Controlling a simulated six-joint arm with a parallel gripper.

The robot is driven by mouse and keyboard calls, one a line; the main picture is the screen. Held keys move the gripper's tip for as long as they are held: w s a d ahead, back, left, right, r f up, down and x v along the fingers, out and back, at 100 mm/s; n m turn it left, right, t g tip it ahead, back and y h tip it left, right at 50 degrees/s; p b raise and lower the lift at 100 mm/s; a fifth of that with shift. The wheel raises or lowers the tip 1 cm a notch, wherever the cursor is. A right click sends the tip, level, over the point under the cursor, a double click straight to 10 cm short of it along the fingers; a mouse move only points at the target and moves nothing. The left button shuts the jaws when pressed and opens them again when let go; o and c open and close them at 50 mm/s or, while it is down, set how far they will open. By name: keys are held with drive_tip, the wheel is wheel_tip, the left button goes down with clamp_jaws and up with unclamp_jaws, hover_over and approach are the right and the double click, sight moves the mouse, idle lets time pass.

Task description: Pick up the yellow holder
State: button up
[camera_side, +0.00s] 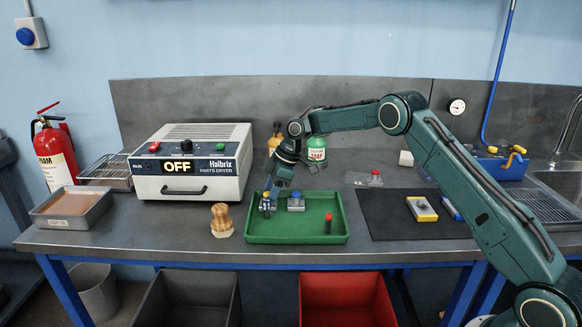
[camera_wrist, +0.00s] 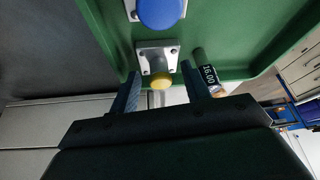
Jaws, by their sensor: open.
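The yellow holder (camera_wrist: 160,81) has a round yellow knob on a square metal plate with corner screws. In the wrist view it lies between the two fingers of my gripper (camera_wrist: 160,69), which is open, with a visible gap to each finger. In the side view my gripper (camera_side: 267,204) points down into the left part of the green tray (camera_side: 255,237). There the gripper largely hides the yellow holder. A second holder with a blue knob (camera_side: 296,201) stands just to the right in the tray; its knob also shows in the wrist view (camera_wrist: 161,13).
A black cylinder with a red top (camera_side: 328,224) stands at the tray's right. In the wrist view a dark cylinder marked 16.00 (camera_wrist: 207,74) is close to the right finger.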

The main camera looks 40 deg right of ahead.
clamp_jaws()
drive_tip(key=shift+r, duration=0.1)
wheel_tip(320, 180, up, 10)
idle(0.9)
idle(0.5)
